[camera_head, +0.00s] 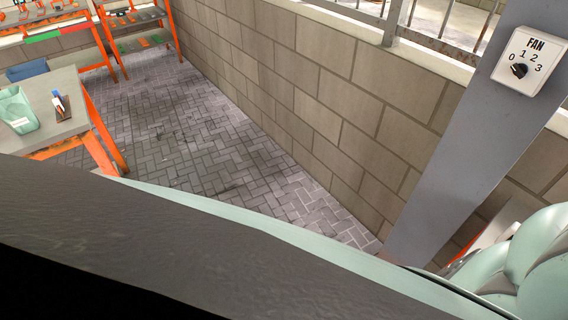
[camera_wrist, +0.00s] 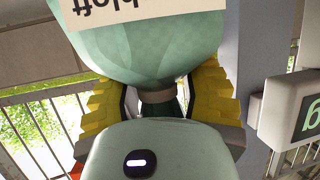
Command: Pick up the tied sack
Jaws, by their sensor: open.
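The tied sack (camera_wrist: 150,50) fills the top middle of the wrist view. It is pale green with a cream label whose print appears upside down. Its narrow neck has a brownish tie (camera_wrist: 157,97). My gripper (camera_wrist: 160,92) is open, with one yellow ridged finger on each side of the neck. A gap shows beside the neck, at least on the left. The sack's upper part is cut off by the frame. I cannot make out the sack or the gripper in the head view.
A grey post with a fan dial (camera_head: 529,57) stands at the right, beside a block wall (camera_head: 300,90). A grey-topped table (camera_head: 50,110) with a green container (camera_head: 17,110) is at the left. Paved floor (camera_head: 200,130) lies clear between. A box with a green display (camera_wrist: 308,118) is close at the right.

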